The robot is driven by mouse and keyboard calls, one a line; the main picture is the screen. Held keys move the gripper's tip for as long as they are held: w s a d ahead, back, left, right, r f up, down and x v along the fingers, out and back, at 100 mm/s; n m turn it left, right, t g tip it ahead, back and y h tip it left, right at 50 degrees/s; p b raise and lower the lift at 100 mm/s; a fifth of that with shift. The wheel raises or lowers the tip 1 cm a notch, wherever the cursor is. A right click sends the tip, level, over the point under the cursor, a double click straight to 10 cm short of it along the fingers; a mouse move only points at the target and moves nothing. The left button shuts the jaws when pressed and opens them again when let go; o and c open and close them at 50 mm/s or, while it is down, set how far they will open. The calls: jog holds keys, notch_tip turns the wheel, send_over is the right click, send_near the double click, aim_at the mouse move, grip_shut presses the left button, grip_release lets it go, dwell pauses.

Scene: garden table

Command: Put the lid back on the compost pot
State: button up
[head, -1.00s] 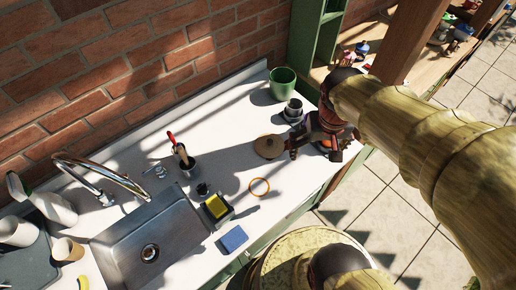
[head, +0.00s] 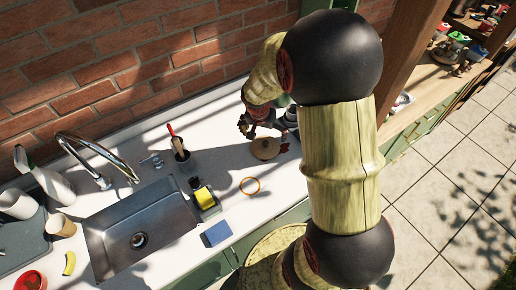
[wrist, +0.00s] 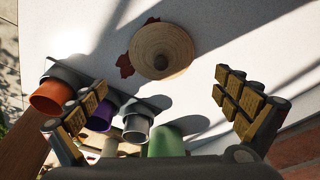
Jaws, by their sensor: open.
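The lid (head: 265,148) is a round tan disc with a small knob, lying flat on the white counter. It also shows in the wrist view (wrist: 165,42), its dark knob facing up. My gripper (head: 246,126) is above the counter, just behind and left of the lid in the head view. In the wrist view its fingers (wrist: 163,92) are spread wide with nothing between them, and the lid lies beyond them. A green pot (wrist: 166,142), probably the compost pot, is partly hidden at the bottom of the wrist view. My arm covers most of it in the head view.
Grey (wrist: 137,128), purple (wrist: 101,118) and orange (wrist: 50,96) cups stand close to the green pot. A dark red flat piece (wrist: 124,66) touches or nearly touches the lid. The brick wall (head: 160,55) bounds the back.

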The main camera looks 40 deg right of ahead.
aim_at(265, 143)
jog(key=shift+w+f+m, duration=0.15)
jog(key=shift+m, duration=0.15)
jog(key=b+x, duration=0.1)
jog(key=x, duration=0.6)
jog(key=shift+f, duration=0.3)
jog(key=shift+c, duration=0.4)
jog(key=shift+a, duration=0.1)
jog(key=c, duration=1.1)
